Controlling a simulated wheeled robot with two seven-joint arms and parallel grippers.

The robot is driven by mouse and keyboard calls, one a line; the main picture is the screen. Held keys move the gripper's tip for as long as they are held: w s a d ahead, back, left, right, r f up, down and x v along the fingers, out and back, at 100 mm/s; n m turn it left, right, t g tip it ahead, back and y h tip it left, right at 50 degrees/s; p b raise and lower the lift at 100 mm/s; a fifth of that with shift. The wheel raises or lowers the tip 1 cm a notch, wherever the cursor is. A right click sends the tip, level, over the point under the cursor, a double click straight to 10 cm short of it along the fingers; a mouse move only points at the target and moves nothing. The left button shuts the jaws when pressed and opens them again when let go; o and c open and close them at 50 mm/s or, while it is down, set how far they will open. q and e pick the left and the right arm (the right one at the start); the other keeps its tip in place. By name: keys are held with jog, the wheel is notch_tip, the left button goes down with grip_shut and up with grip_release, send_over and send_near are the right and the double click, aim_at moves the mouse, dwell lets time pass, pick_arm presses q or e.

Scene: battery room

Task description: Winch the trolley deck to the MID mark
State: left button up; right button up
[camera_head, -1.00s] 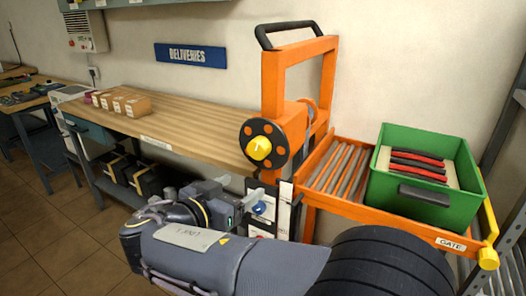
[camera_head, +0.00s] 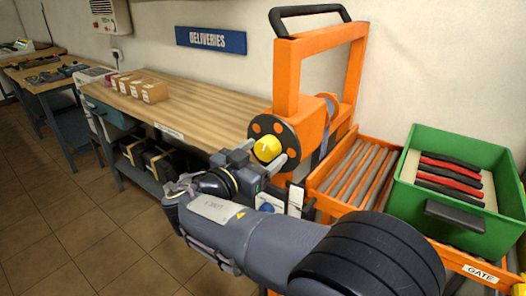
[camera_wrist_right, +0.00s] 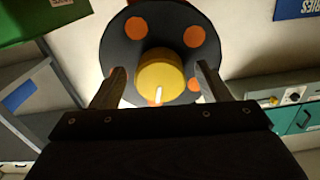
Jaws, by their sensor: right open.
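The orange winch trolley (camera_head: 286,92) stands right of centre in the head view. Its dark round winch disc has orange spots and a yellow knob (camera_head: 266,149) at its centre; the knob also shows in the right wrist view (camera_wrist_right: 160,78) with a white mark pointing toward the gripper. My right gripper (camera_head: 270,160) is open, its fingers on either side of the knob; contact cannot be told. The roller deck (camera_head: 340,172) carries a green crate (camera_head: 470,206) with red and black items. The scale is mostly hidden by my arm, and the MID mark cannot be made out. My left gripper is out of view.
The tiled floor at left is clear.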

jog(key=shift+w+d, duration=0.2)
jog(key=shift+w, duration=0.05)
jog(key=c, duration=1)
